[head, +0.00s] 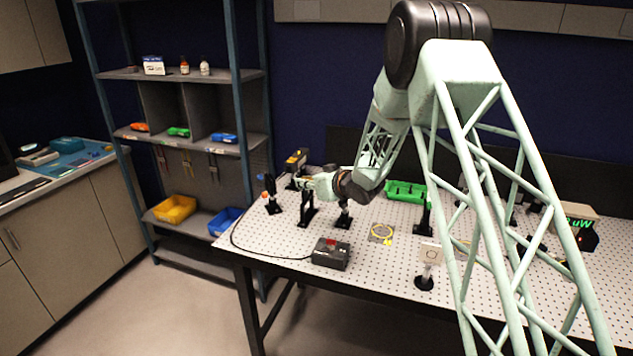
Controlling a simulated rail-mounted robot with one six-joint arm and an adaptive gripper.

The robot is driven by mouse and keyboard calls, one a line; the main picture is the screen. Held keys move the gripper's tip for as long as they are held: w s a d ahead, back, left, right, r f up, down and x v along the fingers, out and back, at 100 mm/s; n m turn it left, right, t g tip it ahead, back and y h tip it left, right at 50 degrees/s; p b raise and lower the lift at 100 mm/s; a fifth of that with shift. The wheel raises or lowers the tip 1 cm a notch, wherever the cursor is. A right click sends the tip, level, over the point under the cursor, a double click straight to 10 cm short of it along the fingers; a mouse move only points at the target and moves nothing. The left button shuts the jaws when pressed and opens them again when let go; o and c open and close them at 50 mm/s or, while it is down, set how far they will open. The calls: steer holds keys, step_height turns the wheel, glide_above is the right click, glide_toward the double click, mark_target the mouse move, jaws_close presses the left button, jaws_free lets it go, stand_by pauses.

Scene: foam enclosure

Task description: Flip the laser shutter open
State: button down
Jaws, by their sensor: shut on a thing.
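My gripper (303,184) is at the far left part of the perforated optical table (300,272), reached over from the right. It is small here, and its fingertips are hard to make out. It is shut on what seems to be the laser shutter, among the black post mounts; the held part is mostly hidden. A black upright mount with an orange part (271,190) stands just left of the gripper. A yellow and black box (296,158), perhaps the laser, is behind it. Whether the shutter is flipped up or down cannot be told.
Black posts (307,212) stand close under my gripper. A dark control box with a red button (331,253) and a black cable lies at the front. A green tray (405,191) is behind my arm. A small white-faced mount (430,256) stands at front right. Shelves are left.

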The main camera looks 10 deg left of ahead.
steer(key=shift+s+a+f, duration=0.1)
steer(key=shift+s, duration=0.3)
steer(key=c, duration=2.6)
jaws_free()
steer(key=shift+s, duration=0.15)
steer(key=shift+s+r, duration=0.1)
steer(key=shift+r, duration=0.1)
steer(key=v, duration=1.1)
steer(key=shift+s+d, duration=0.25)
steer(key=shift+d+r, duration=0.1)
